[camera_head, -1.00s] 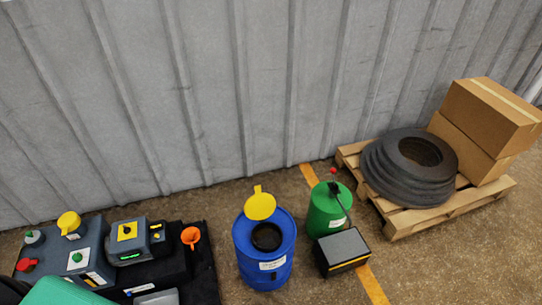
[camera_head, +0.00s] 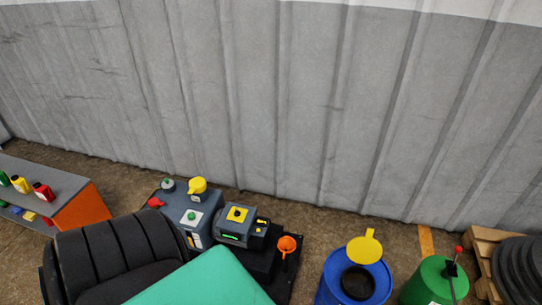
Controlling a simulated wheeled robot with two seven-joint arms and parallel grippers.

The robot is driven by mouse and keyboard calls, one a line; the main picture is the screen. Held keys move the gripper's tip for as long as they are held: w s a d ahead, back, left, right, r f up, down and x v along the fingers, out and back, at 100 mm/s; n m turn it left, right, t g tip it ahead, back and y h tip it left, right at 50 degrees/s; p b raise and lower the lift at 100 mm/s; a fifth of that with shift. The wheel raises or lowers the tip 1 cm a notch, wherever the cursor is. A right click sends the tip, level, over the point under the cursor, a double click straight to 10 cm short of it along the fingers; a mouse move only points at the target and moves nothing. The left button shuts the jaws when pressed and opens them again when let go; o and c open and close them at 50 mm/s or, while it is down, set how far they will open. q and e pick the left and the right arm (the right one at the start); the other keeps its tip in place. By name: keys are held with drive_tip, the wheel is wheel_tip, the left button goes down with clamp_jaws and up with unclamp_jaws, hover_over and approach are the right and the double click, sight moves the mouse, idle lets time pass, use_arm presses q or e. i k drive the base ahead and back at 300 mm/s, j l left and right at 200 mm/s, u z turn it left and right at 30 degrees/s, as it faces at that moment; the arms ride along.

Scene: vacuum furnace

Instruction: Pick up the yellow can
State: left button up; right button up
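A small yellow can (camera_head: 20,184) stands on the grey-topped bench at the far left, between a green one cut by the picture edge and a red one (camera_head: 42,191). It is small and its details are hard to make out. Neither of my grippers shows in the head view, and nothing is seen touching the yellow can.
The grey-topped bench (camera_head: 62,180) has an orange end panel. A black ribbed object (camera_head: 110,255) and a teal surface (camera_head: 205,282) fill the lower front. Grey machines (camera_head: 187,218), an orange funnel (camera_head: 287,245), a blue drum (camera_head: 330,284) and a green drum (camera_head: 425,285) stand along the wall.

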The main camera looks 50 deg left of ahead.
sight(21, 184)
drive_tip(key=u, duration=3.4)
drive_tip(key=k+z, duration=0.1)
drive_tip(key=z, duration=2.65)
drive_tip(key=u, duration=2.75)
drive_tip(key=l, duration=0.05)
